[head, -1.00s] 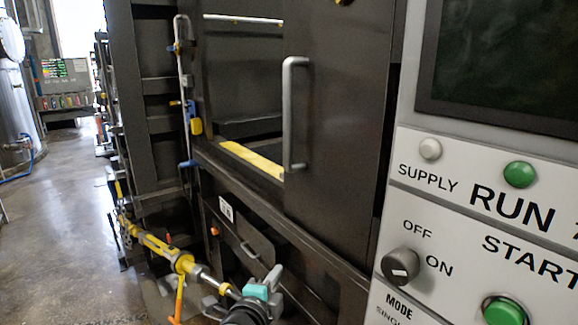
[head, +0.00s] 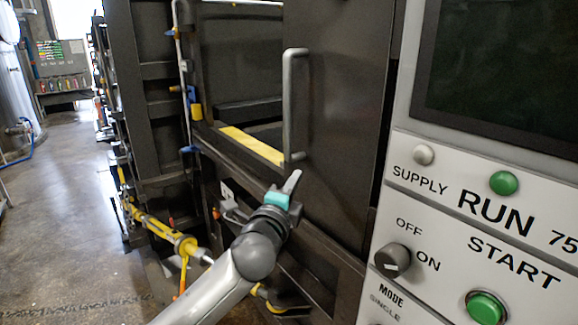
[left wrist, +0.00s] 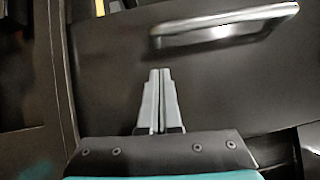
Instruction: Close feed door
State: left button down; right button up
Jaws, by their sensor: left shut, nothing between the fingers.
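The feed door (head: 345,120) is a dark sliding panel with a long vertical metal handle (head: 290,105). It stands to the right of the feed opening (head: 240,60), which is uncovered and has a yellow strip (head: 252,146) along its sill. My left gripper (head: 293,182) is just below the lower end of the handle, in front of the door's lower part. In the left wrist view, my left gripper (left wrist: 157,85) is shut and empty, its fingers together, with the handle (left wrist: 225,27) ahead and to the right, apart from the fingertips. My right gripper is not in view.
A grey control panel (head: 470,195) with a screen, green buttons and a black knob stands close on the right. A yellow rod-like fitting (head: 155,226) is at lower left. Open floor (head: 60,220) lies on the left.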

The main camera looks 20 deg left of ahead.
aim_at(294, 158)
pick_arm(q)
jog(key=shift+w+a+r+p, duration=0.1)
jog(key=shift+w+a, duration=0.4)
jog(key=shift+w, duration=0.3)
jog(key=shift+w+a+r+p, duration=0.15)
jog(key=shift+w+a, duration=0.35)
jog(key=shift+w, duration=0.35)
jog(key=shift+w+a+r+p, duration=0.1)
jog(key=shift+w+a, duration=0.4)
jog(key=shift+w, duration=0.3)
